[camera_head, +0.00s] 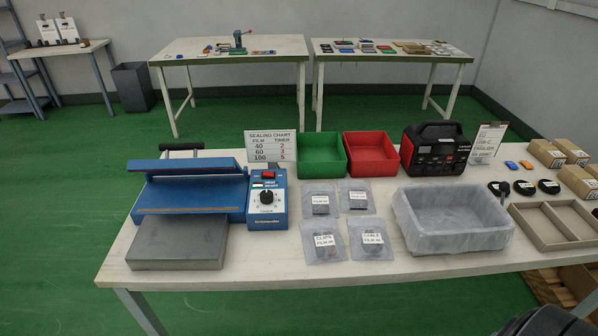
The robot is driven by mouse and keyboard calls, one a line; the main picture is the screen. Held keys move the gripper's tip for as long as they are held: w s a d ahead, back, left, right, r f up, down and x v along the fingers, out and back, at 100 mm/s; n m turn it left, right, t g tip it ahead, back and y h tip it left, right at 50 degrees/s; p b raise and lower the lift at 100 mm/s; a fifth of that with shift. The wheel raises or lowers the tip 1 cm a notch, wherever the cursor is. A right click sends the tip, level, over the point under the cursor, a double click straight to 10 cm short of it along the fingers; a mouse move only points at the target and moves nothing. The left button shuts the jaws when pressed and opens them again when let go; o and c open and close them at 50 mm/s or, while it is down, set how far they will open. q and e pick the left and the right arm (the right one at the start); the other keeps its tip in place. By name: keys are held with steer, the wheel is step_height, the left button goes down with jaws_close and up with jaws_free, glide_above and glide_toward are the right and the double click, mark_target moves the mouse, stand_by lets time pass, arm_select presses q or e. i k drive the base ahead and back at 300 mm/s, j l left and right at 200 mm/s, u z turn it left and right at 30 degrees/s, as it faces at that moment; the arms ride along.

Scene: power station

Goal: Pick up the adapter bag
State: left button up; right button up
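Several clear bags with white labels lie flat on the white workbench (300,270), left of the grey lined bin. The front left bag (322,253) has a label that seems to read "CLAMPS", and the front right bag (385,253) one that seems to read "CABLE". The back left bag (320,213) and the back right bag (358,208) each hold something dark. Their labels are too small to read, so I cannot tell which is the adapter bag. Neither of my grippers is in view.
A blue sealer (190,192) with a dial box (267,213) stands left of the bags. Green (321,168) and red bins (372,167) and a black power station (434,160) stand behind. The grey lined bin (452,240) and a cardboard tray (527,227) are right. Bare tabletop lies in front.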

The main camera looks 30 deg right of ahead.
mark_target(319, 200)
steer(key=z, duration=1.05)
